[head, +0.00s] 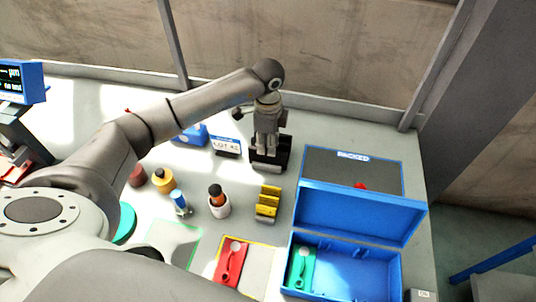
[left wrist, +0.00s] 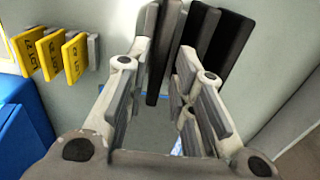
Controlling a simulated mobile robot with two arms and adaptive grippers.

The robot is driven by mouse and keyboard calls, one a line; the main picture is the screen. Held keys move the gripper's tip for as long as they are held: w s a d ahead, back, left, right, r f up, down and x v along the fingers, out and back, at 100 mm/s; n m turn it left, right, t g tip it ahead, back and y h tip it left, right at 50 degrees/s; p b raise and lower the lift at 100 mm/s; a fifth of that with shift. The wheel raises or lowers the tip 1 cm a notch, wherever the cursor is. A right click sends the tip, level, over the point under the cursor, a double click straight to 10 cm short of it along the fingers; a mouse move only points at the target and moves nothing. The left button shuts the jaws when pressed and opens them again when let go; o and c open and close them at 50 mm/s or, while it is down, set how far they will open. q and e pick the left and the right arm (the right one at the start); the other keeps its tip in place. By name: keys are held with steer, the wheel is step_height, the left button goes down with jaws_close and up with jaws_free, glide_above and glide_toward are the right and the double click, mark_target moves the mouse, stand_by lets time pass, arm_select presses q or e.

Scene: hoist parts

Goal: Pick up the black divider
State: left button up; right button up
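Several upright dark dividers stand side by side in the left wrist view, among them a black divider (left wrist: 228,48) at the right of the group. In the head view they are mostly hidden by my gripper, and a black holder (head: 270,163) shows below it. My left gripper (head: 267,148) points down at this holder. In the left wrist view the left gripper (left wrist: 165,75) has its fingers apart, with the leftmost dark plate (left wrist: 165,50) showing between them. I cannot tell whether the fingers touch it. My right gripper is not in view.
Yellow labelled plates (head: 268,202) stand in front of the holder. An open blue case (head: 345,270) is at right front, with a green piece inside. A LOT sign (head: 227,146) stands left of the holder. Cups and bottles stand further left.

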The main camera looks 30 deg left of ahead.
arm_select(q)
steer(key=shift+f, duration=1)
steer(key=c, duration=0.5)
